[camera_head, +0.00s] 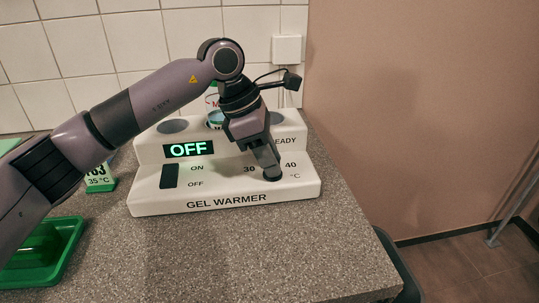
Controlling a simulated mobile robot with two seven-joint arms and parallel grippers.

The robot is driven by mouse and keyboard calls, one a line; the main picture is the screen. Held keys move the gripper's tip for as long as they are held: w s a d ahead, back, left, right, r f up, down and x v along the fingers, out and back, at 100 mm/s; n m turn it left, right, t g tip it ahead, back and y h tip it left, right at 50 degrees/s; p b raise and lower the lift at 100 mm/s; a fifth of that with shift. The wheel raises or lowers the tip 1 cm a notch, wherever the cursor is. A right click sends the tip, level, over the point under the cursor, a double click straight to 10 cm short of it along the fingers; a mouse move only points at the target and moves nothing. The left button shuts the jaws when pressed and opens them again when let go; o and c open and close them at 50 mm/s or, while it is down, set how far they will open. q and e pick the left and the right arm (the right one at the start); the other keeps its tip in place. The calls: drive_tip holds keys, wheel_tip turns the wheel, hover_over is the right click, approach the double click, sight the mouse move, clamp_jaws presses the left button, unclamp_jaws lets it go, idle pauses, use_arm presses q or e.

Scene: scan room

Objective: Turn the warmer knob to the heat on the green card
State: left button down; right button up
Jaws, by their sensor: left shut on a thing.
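The white gel warmer (150,199) stands on the speckled counter. Its display (188,149) reads OFF in green. A dark rocker switch (170,176) sits beside the words ON and OFF. The dark warmer knob (272,177) is at the right of the front panel, between the marks 30 and 40; its pointer cannot be made out. My left gripper (268,164) points down and is shut on the knob, hiding its upper part. The green card (101,180) stands left of the warmer and shows 35 °C; my left arm partly covers it. My right gripper is not in view.
A green tray (66,252) lies at the front left, partly behind my arm. A labelled container (215,116) sits in the warmer's top, partly hidden. A wall socket (287,49) is behind. The counter in front of the warmer is clear; its edge is at the right.

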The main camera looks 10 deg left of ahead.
sight(259, 170)
use_arm(q)
drive_tip(key=m+g, duration=0.1)
drive_tip(key=m, duration=0.2)
drive_tip(key=m+g+p, duration=0.1)
drive_tip(key=m, duration=0.2)
drive_tip(key=shift+w+r+m+g, duration=0.1)
drive_tip(key=shift+w+m+g, duration=0.1)
drive_tip(key=shift+m+g, duration=0.1)
idle(0.5)
drive_tip(key=c, duration=0.9)
unclamp_jaws()
drive_tip(key=shift+v, duration=3.5)
